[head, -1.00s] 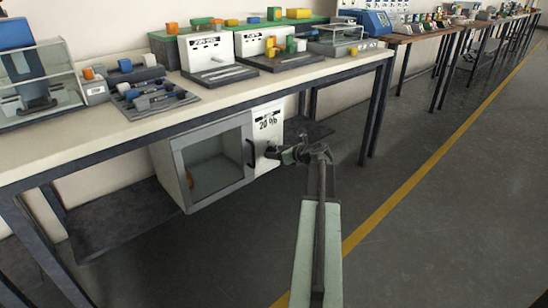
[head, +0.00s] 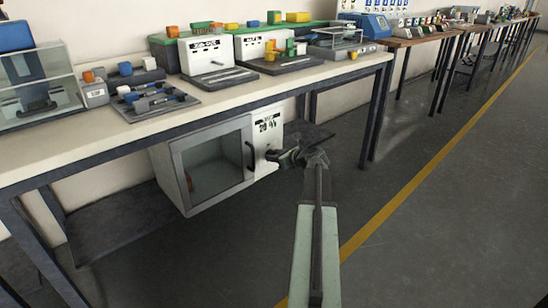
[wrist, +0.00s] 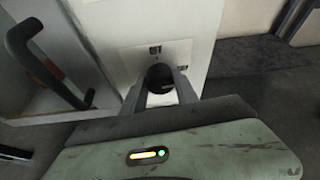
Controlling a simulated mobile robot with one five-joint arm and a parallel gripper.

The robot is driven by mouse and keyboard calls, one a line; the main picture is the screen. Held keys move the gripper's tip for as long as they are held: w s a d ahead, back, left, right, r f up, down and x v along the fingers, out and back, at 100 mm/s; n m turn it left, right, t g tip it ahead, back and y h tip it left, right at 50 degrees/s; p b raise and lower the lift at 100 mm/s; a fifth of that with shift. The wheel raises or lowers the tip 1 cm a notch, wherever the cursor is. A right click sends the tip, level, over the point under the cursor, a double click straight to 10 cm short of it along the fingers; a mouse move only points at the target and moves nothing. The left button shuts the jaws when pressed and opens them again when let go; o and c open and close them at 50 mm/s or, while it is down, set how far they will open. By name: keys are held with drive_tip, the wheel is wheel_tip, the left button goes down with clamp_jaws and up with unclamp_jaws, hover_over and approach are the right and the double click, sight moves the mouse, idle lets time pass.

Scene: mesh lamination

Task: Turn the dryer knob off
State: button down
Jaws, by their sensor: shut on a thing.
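The dryer (head: 212,165) is a white cabinet with a glass door, standing on the low shelf under the bench. Its white control panel (head: 266,130) carries a dark printed label at the top. The dark round knob (wrist: 159,77) sits low on this panel in the wrist view. My gripper (wrist: 160,90) has a finger on each side of the knob and is shut on it. In the head view my gripper (head: 276,156) meets the panel's lower part, and it hides most of the knob.
The dark door handle (wrist: 45,65) stands out left of my gripper. The bench top (head: 120,130) with several devices is above, and a bench leg (head: 376,110) stands to the right. The floor on the right, with a yellow line (head: 400,195), is clear.

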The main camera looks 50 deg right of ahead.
drive_tip(key=shift+w+a+f+n+t+h+b, duration=0.15)
drive_tip(key=shift+n+t+h+b, duration=0.3)
drive_tip(key=shift+n+h+b, duration=1.05)
drive_tip(key=shift+a+f+n+t+h+b, duration=0.35)
drive_tip(key=shift+n+h+b, duration=0.3)
drive_tip(key=shift+n+b, duration=1.6)
drive_tip(key=shift+w+a+f+n+t+h+b, duration=0.1)
drive_tip(key=shift+n+t+h+b, duration=0.7)
drive_tip(key=shift+n, duration=1.75)
drive_tip(key=shift+r+g+h+b, duration=0.1)
drive_tip(key=shift+g+h+b, duration=0.2)
drive_tip(key=shift+b, duration=0.2)
drive_tip(key=c, duration=0.9)
unclamp_jaws()
drive_tip(key=shift+s, duration=0.1)
drive_tip(key=shift+c, duration=0.2)
drive_tip(key=shift+d, duration=0.1)
drive_tip(key=shift+s, duration=0.1)
